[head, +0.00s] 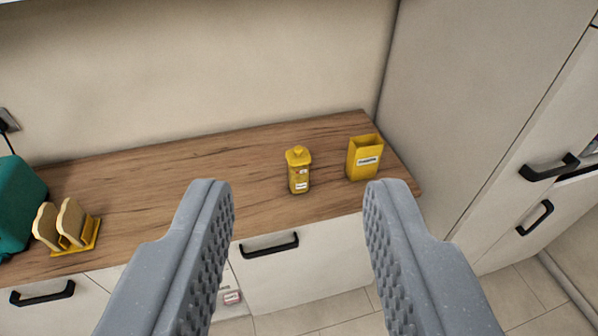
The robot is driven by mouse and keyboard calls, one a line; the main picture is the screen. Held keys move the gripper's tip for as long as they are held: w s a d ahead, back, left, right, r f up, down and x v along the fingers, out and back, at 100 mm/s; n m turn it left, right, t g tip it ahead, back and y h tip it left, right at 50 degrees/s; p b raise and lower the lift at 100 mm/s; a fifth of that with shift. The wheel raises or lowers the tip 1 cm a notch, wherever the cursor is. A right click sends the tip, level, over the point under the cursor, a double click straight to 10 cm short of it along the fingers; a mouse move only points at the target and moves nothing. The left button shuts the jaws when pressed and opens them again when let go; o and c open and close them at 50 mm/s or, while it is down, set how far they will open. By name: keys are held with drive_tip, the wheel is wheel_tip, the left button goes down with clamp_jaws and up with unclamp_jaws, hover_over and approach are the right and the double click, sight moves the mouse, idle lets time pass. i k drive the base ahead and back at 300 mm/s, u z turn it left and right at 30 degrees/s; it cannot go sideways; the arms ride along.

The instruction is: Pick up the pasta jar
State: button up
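A yellow lidded jar with a small white label (299,172), which looks like the pasta jar, stands upright on the wooden counter (190,170). The label is too small to read. My gripper (298,190) is open and empty, with its two grey ridged fingers wide apart in the foreground. The jar shows between the fingertips in the picture, but it is farther off and not touched.
An open yellow container with a label (363,160) stands right of the jar. A yellow rack with bread slices (80,240) and a teal appliance (18,205) are at the left. A tall cabinet (480,110) bounds the right. The counter's middle is clear.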

sight(298, 178)
drive_tip(key=z, duration=0.45)
drive_tip(key=k, duration=1)
drive_tip(key=u, duration=0.4)
drive_tip(key=i, duration=1.9)
drive_tip(key=z, duration=0.6)
